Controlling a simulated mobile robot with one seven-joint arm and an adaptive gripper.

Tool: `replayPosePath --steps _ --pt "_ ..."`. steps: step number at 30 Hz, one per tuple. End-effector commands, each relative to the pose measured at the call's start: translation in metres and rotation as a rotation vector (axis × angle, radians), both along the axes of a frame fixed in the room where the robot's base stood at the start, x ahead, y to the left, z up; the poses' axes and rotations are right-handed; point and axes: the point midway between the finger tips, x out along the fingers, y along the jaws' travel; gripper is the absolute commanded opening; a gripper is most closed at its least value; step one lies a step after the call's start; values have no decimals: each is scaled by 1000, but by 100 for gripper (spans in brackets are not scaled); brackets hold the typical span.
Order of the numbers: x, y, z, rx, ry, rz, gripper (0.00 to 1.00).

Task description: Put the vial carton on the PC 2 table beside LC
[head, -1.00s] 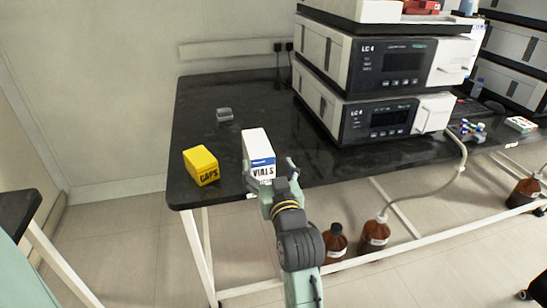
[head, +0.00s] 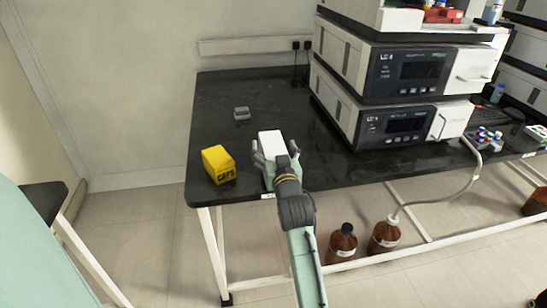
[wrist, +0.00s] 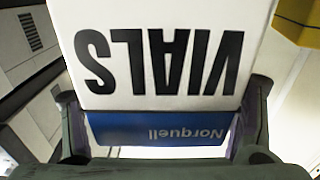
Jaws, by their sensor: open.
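The vial carton (head: 271,144) is a white box near the front edge of the black bench (head: 225,95), right of the yellow caps carton. In the wrist view the carton (wrist: 165,75) shows a large upside-down VIALS print and a blue Norquell band. My gripper (head: 274,152) is open, with a finger on either side of the carton. In the wrist view the gripper (wrist: 165,120) spans the carton's blue end; I cannot tell whether the fingers touch it. My gripper hides the carton's front and base in the head view.
The yellow caps carton (head: 218,165) stands close on the left. A small grey item (head: 241,113) lies behind. Stacked LC units (head: 395,125) stand to the right. Brown bottles (head: 385,235) stand on the floor below. The bench's left rear is mostly clear.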

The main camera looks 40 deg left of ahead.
Motion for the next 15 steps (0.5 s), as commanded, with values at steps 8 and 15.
replayPosePath --steps 8,15 --pt "0 0 0 0 0 0 64" --pt "0 0 0 0 0 0 48"
